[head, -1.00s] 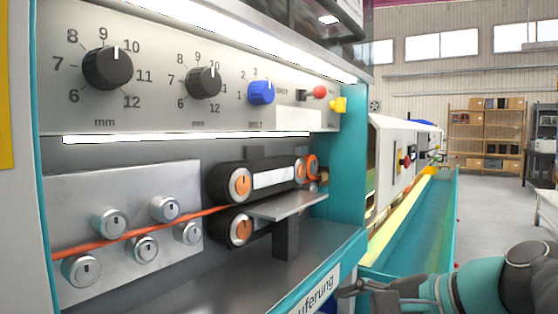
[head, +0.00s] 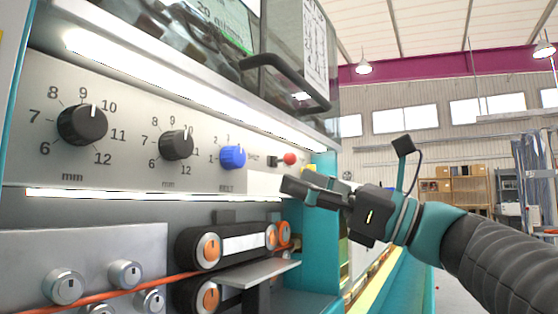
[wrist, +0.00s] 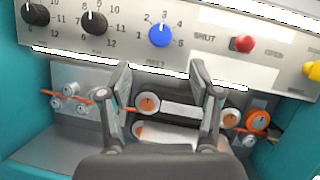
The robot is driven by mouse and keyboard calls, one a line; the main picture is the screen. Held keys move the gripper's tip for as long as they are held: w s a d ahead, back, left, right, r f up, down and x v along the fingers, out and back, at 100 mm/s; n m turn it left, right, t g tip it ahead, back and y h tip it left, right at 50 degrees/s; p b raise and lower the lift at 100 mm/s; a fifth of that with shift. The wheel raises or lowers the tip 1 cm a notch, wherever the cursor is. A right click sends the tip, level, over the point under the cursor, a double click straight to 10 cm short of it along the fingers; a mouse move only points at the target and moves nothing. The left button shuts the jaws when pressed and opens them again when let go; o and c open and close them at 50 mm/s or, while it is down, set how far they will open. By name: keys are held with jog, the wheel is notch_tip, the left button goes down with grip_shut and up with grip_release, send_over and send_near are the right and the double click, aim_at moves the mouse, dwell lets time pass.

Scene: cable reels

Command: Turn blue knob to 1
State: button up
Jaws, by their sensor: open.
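The blue knob (head: 232,157) sits on the grey control panel, right of two black knobs. In the wrist view the blue knob (wrist: 160,35) is ringed by numbers 1 to 5, and its pale mark points up, roughly at 3. My gripper (head: 290,187) is in front of the panel, to the right of and slightly below the blue knob in the head view. In the wrist view my gripper (wrist: 160,68) is open and empty, its two fingers spread below the knob and apart from it.
Two black knobs (head: 82,124) (head: 176,145) are left of the blue one. A red button (head: 290,159) and a yellow part (wrist: 313,71) are to its right. Below are orange-centred rollers (head: 208,249) and an orange cable. A dark handle (head: 290,85) hangs above.

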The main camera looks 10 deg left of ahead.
aim_at(241, 158)
jog(key=p+x, duration=0.1)
jog(key=x, duration=1)
jog(key=c, duration=1.1)
